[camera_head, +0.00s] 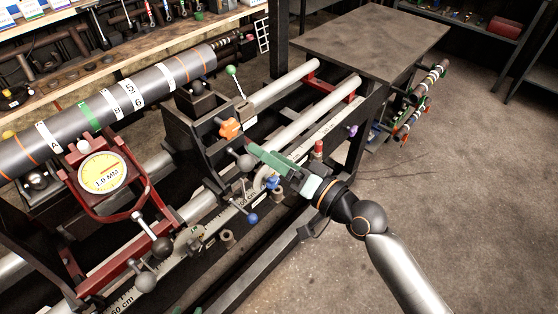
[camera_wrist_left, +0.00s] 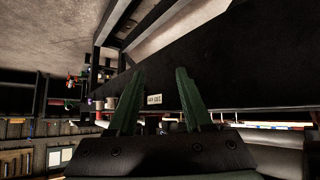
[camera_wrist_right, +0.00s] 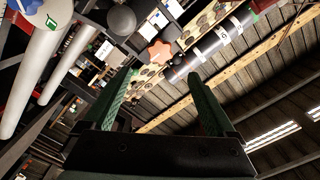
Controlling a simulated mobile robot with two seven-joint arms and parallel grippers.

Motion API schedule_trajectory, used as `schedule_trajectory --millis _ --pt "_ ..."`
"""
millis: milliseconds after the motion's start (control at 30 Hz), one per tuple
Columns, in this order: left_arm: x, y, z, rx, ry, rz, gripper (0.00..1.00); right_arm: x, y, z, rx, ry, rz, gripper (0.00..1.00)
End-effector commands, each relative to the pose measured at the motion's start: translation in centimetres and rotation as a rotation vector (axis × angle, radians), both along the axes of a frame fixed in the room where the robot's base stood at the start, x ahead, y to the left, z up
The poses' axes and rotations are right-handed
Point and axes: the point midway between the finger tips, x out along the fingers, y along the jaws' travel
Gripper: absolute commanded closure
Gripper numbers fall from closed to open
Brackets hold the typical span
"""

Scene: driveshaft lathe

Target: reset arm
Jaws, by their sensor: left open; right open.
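My right gripper (camera_head: 254,150) comes in from the lower right of the head view, over the lathe rails near the tailstock block (camera_head: 197,118). In the right wrist view its two green fingers (camera_wrist_right: 162,76) are apart with nothing between them. My left gripper is outside the head view. In the left wrist view its green fingers (camera_wrist_left: 160,72) are apart and empty, in front of a dark beam with a small label. The driveshaft (camera_head: 150,92), dark grey with white letter bands, lies along the lathe at left. The dial gauge (camera_head: 103,171) stands in a red frame beside it.
A grey table (camera_head: 372,38) stands beyond the rails (camera_head: 317,108). The concrete floor (camera_head: 470,190) at right is mostly clear.

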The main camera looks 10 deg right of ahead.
Motion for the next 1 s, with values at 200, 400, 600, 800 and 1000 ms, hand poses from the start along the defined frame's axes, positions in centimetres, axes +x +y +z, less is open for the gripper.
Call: schedule_trajectory --millis 200,400,600,800,1000 --pt "0.0 0.0 -0.3 0.0 0.001 0.0 0.5 -1.6 -1.2 -0.1 0.001 0.002 -0.001 0.09" --pt "0.0 0.0 -0.3 0.0 0.001 0.0 0.5 -1.7 -1.3 0.0 0.001 0.0 -0.001 0.09" --pt "0.0 0.0 -0.3 0.0 0.001 0.0 0.5 -1.7 -1.3 0.0 0.001 0.0 -0.001 0.09" --pt "-0.1 0.0 -0.2 0.0 0.001 0.0 0.5 -1.8 -1.5 -0.8 -0.021 0.01 -0.013 0.09" --pt "-0.1 0.0 1.0 0.0 0.002 0.0 0.5 -4.4 -3.7 -9.8 -0.286 0.11 -0.107 0.09"
